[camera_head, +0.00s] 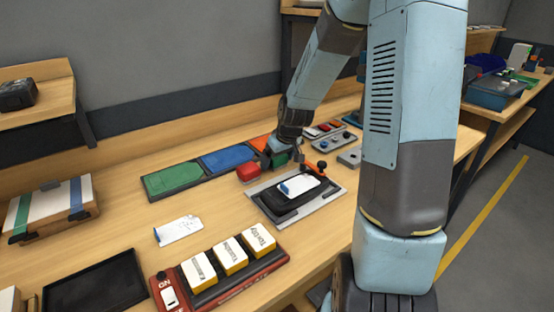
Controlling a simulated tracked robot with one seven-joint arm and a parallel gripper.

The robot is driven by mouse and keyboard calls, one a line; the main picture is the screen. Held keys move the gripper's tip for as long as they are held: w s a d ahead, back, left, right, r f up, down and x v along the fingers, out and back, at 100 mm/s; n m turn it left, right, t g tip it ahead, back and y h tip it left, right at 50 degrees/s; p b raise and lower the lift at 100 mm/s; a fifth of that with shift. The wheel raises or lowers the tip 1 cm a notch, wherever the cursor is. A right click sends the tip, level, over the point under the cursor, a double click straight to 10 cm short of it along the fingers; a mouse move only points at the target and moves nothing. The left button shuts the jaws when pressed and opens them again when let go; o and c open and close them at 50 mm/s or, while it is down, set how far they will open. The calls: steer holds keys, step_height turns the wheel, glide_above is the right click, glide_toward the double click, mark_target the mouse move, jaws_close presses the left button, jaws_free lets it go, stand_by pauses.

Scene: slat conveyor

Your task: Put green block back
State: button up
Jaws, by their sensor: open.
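My gripper (282,158) is over the far middle of the bench, low near the surface, with its jaws open. A dark green block (280,158) shows right at the fingers; it is small here, and I cannot tell whether the fingers touch it. A red block (248,173) lies just left of the gripper.
A metal plate (329,199) with a black tray and white-blue piece stands in front of the gripper, an orange lever at its back edge. A red rack (220,284) with yellow-white blocks, a white card (177,230) and a black tray (96,287) are nearer.

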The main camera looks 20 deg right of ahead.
steer(key=v, duration=1.2)
steer(key=s+r+m, duration=0.1)
steer(key=s+r, duration=0.3)
steer(key=s, duration=0.4)
steer(key=s+a+r+m+h, duration=0.1)
steer(key=s+r, duration=0.3)
steer(key=s, duration=0.4)
steer(key=s+r+m+t, duration=0.1)
steer(key=s+r, duration=0.4)
steer(key=s, duration=0.2)
steer(key=shift+s+a+m, duration=0.3)
steer(key=shift+s+a, duration=0.05)
steer(key=shift+s, duration=0.05)
steer(key=shift+c, duration=0.3)
